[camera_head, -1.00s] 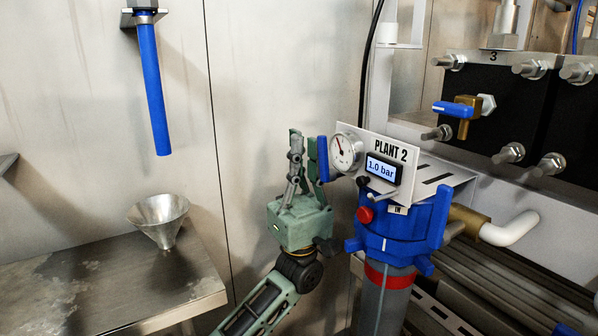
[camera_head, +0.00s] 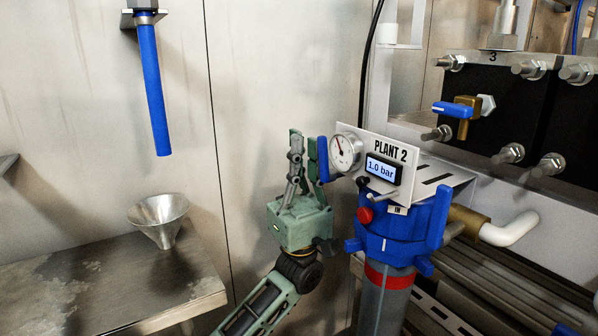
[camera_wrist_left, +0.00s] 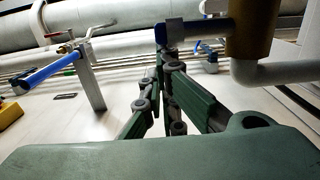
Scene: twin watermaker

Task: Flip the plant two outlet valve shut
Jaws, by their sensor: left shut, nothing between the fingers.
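The plant two unit carries a white PLANT 2 panel (camera_head: 391,150) with a round gauge and a display reading 1.0 bar. A blue valve lever (camera_head: 323,159) stands upright just left of the gauge; its valve body is hidden behind the panel in the head view. In the left wrist view a blue lever (camera_wrist_left: 205,30) reaches left from a brass body (camera_wrist_left: 248,30) with a white pipe below. My left gripper (camera_head: 303,138) points up, shut and empty, immediately left of the lever. In the left wrist view its fingertips (camera_wrist_left: 161,50) are close to the lever's free end; contact is unclear.
A blue filter housing (camera_head: 403,228) with a red button sits below the panel. A metal funnel (camera_head: 159,219) stands on a steel bench (camera_head: 95,285) at left, under a hanging blue tube (camera_head: 153,90). Another blue-handled brass valve (camera_head: 461,109) is at right.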

